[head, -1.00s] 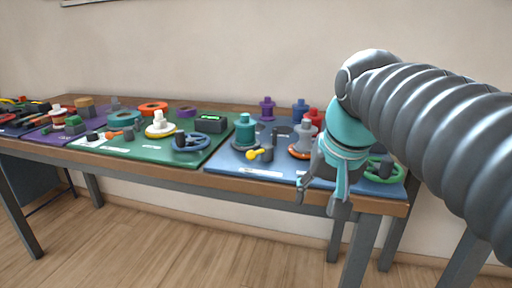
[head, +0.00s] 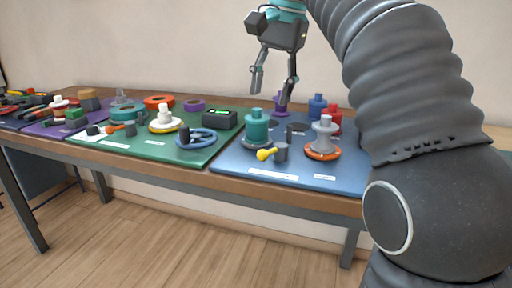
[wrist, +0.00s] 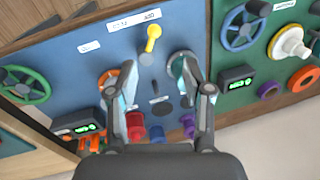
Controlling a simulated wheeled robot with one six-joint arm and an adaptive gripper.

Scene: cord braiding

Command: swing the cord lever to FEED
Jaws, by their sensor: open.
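The lever with a yellow knob (head: 264,154) on a short grey post is on the blue panel (head: 230,160), by the front edge; I take it as the cord lever. In the wrist view the yellow lever (wrist: 153,34) points toward the white label strip (wrist: 134,20), whose small print I cannot read surely. My gripper (head: 272,98) is open and empty, raised above the back of the blue panel, fingers pointing down. In the wrist view my gripper (wrist: 158,68) straddles the lever's line from above, not touching it.
A teal spool (head: 256,128) stands just behind the lever, and a grey spool on an orange base (head: 323,140) stands to its right. Purple, blue and red pegs (head: 333,118) line the back. The green panel (head: 150,145) with a blue handwheel (head: 196,139) lies to the left.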

